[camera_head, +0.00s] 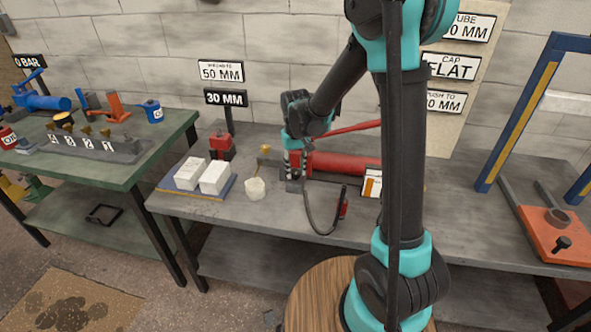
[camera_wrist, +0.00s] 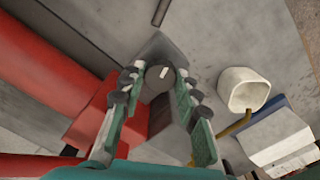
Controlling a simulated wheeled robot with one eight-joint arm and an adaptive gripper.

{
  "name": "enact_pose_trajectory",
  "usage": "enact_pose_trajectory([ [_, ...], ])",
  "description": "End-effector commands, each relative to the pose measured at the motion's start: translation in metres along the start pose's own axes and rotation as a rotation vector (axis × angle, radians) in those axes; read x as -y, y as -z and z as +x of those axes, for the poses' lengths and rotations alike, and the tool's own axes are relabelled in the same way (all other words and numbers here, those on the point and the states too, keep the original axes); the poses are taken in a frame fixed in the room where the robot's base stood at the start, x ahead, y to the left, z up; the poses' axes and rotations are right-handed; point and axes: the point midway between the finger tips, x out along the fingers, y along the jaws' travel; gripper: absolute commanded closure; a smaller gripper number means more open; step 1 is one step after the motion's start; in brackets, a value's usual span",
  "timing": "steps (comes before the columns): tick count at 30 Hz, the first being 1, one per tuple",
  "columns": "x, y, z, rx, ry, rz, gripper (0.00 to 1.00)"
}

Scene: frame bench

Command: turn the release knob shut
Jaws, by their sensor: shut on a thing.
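The release knob (camera_wrist: 157,85) is dark and round with a short white mark on its face. It sits at the end of a grey block, beside the red pump body (camera_wrist: 85,95), in the wrist view. My gripper (camera_wrist: 160,80) has one finger on each side of the knob and is shut on it. In the head view, my gripper (camera_head: 294,172) is down at the left end of the red pump (camera_head: 340,163), and its fingers hide the knob. The white mark points roughly up in the wrist view.
A white cup (camera_head: 255,188) and a brass piece (camera_head: 265,149) stand close left of my gripper. White boxes (camera_head: 214,178) lie on a blue board. A black hose (camera_head: 309,215) curves in front of the pump. A blue press frame (camera_head: 517,110) stands right.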

Motion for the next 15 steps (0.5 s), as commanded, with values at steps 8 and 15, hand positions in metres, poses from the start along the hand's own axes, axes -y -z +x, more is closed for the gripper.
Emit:
enact_pose_trajectory([
  [8,-0.0001,0.0006,-0.0003,-0.001,0.0,0.195,0.97],
  [15,-0.0002,0.0006,-0.0003,-0.001,0.0,0.293,0.97],
])
